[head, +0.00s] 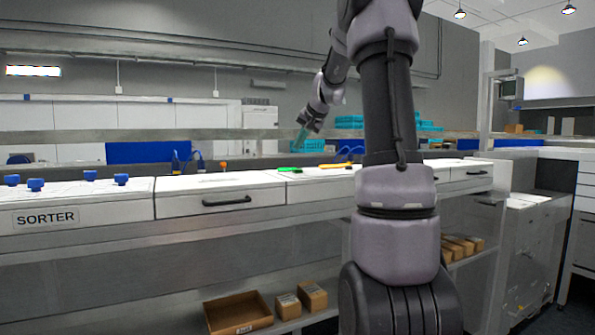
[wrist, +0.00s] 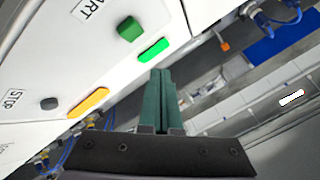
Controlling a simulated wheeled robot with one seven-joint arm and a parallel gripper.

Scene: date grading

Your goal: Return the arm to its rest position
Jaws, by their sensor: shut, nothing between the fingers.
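My gripper (wrist: 160,75) is shut and empty in the wrist view, its green fingers together. In the head view my gripper (head: 299,140) hangs above the far part of the sorter, small in the picture. A lit green bar (wrist: 153,50) and an orange bar (wrist: 88,102) lie on the white panel beside the fingers, apart from them. A dark green button (wrist: 130,28) is near the START label and a grey button (wrist: 49,103) near the STOP label. My arm stands up in front of the sorter and bends over toward it.
The white sorter (head: 105,220) runs across the head view, with several blue knobs on its left part. An open cardboard box (head: 238,312) and smaller boxes sit on the shelf below. Teal crates (head: 240,147) stand behind. A grey cabinet (head: 530,250) is at the right.

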